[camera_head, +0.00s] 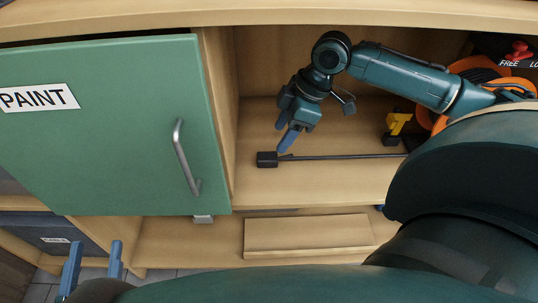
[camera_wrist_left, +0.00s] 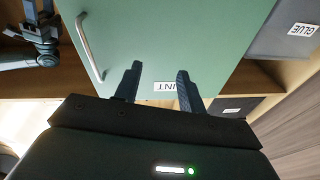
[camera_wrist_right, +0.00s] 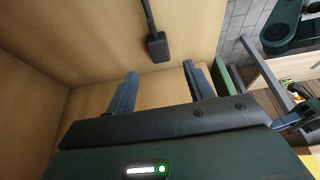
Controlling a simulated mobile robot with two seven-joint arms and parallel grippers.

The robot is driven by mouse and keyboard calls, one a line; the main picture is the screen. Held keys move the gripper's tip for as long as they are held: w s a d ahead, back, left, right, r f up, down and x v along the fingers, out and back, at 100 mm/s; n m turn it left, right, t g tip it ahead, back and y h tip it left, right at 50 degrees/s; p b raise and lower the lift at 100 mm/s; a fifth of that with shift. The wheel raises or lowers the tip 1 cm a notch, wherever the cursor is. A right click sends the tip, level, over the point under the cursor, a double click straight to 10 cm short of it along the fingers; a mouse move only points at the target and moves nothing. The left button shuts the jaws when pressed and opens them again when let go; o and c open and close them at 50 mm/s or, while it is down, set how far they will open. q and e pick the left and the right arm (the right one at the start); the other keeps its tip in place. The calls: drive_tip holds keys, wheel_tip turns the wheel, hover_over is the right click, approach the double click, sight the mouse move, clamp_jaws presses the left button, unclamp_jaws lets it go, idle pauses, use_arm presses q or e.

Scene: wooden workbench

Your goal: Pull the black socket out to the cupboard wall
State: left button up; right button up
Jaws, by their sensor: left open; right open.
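The black socket (camera_head: 267,159) is a small dark block on the cupboard shelf, a short gap right of the left cupboard wall (camera_head: 222,90). A thin black cord or rod runs from it to the right. My right gripper (camera_head: 288,139) is in the cupboard, just above and right of the socket. In the right wrist view the socket (camera_wrist_right: 158,48) lies beyond and between the open fingers, not held. Whether a finger touches the cord is unclear. My left gripper (camera_head: 95,260) is open and empty, low in front of the green door; its fingers also show in the left wrist view (camera_wrist_left: 158,82).
The green PAINT door (camera_head: 100,130) with a metal handle (camera_head: 184,158) stands left of the open compartment. A yellow-and-black item (camera_head: 397,123) and an orange coil (camera_head: 480,70) are at the right. A wooden board (camera_head: 308,232) lies below. The shelf between is mostly clear.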

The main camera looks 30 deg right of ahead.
sight(268, 156)
drive_tip(key=b+x, duration=0.2)
drive_tip(key=x, duration=0.4)
drive_tip(key=shift+w+a+f, duration=0.1)
drive_tip(key=shift+f, duration=0.15)
drive_tip(key=shift+w+a+f+b, duration=0.15)
drive_tip(key=shift+a+f+b, duration=0.05)
drive_tip(key=shift+f+b, duration=0.25)
use_arm(q)
drive_tip(key=shift+d+n+h, duration=0.3)
drive_tip(key=shift+n, duration=0.2)
use_arm(e)
drive_tip(key=shift+c, duration=0.3)
clamp_jaws()
